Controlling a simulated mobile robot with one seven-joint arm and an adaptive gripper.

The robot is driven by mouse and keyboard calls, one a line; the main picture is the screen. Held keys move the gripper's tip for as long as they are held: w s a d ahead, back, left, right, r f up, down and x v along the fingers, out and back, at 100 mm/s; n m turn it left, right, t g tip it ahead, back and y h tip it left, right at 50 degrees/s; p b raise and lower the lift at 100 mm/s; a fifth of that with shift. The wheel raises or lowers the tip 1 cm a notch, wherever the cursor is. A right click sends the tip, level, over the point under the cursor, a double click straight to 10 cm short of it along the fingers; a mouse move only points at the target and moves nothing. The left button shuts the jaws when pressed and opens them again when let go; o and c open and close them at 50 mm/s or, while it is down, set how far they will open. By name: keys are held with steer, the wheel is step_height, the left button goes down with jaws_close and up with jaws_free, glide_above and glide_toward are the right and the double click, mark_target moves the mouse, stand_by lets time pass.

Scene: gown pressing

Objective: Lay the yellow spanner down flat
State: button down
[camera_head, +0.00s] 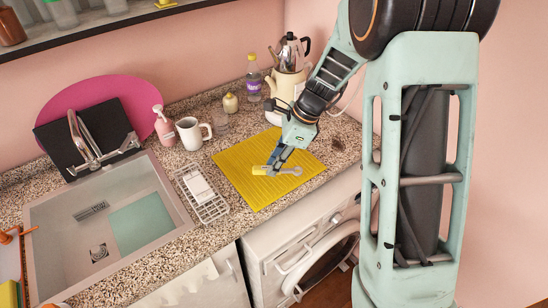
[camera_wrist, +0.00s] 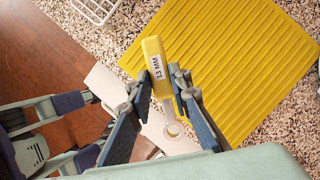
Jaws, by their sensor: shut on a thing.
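The yellow spanner (camera_head: 260,170) has a yellow handle and a grey ring end. The head view shows the spanner roughly level, in front of the yellow ribbed mat (camera_head: 240,190). I cannot tell whether it touches the mat or hangs just above it.
A white wire rack (camera_head: 208,208) stands left of the mat, beside the sink (camera_head: 60,225). A white mug (camera_head: 190,132), pink soap bottle (camera_head: 164,125) and kettle (camera_head: 287,85) stand behind. The counter's front edge is close, above a washing machine (camera_head: 310,262). Much of the mat is bare.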

steer(key=shift+s+r, duration=0.1)
steer(key=shift+r, duration=0.05)
steer(key=shift+r+p, duration=0.15)
steer(key=shift+p, duration=0.3)
steer(key=shift+f+b, duration=2.15)
steer(key=shift+f, duration=1.15)
steer(key=shift+f, duration=0.15)
steer(key=shift+f+b, duration=0.45)
steer(key=shift+f, duration=0.05)
steer(key=c, duration=1.7)
jaws_free()
